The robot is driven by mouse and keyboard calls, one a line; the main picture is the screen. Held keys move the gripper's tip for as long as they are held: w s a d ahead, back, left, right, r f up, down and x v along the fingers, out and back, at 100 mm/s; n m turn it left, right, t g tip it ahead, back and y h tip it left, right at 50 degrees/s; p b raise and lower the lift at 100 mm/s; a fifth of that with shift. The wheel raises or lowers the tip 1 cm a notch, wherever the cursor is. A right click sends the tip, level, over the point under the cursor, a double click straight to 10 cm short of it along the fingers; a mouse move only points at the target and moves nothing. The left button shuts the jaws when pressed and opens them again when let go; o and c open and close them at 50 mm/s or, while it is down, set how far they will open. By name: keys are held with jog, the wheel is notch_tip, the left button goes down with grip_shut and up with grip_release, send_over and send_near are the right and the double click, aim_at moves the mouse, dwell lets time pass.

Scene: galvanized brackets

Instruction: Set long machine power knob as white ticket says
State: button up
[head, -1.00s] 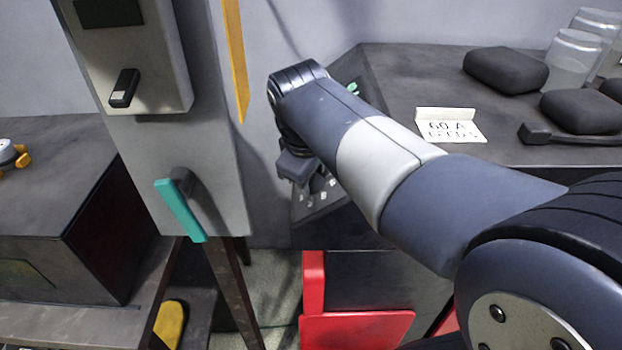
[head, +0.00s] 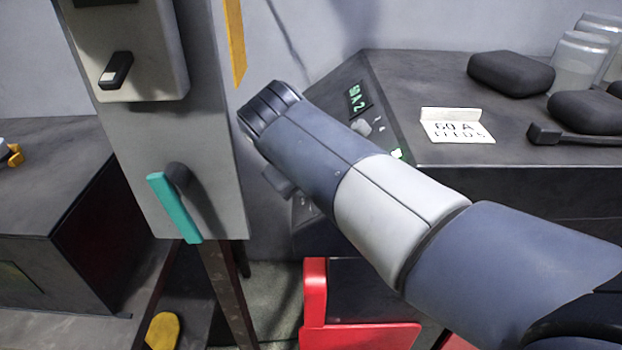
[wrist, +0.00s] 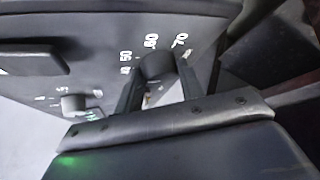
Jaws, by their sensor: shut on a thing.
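The long dark machine stands at the right in the head view, and its sloped panel (head: 385,125) carries a lit green display (head: 358,99) that seems to read "60 A" with a further character. A folded white ticket (head: 457,127) on its top reads "60 A" over a second line I cannot make out. In the wrist view my gripper (wrist: 158,84) is shut on a dark round knob (wrist: 158,66), one finger on each side. White scale numbers, 50, 60 and 70 among them, arc around the knob. Its pointer is not clear. In the head view my arm hides the knob.
In the wrist view a second knob (wrist: 76,104) and a dark bar-shaped part (wrist: 35,62) sit on the panel left of my gripper. A grey cabinet with a teal lever (head: 174,207) stands left of my arm. A red part (head: 318,300) is below.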

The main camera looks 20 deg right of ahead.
jog(key=o, duration=0.7)
jog(key=shift+p+v, duration=0.55)
jog(key=shift+v, duration=3.2)
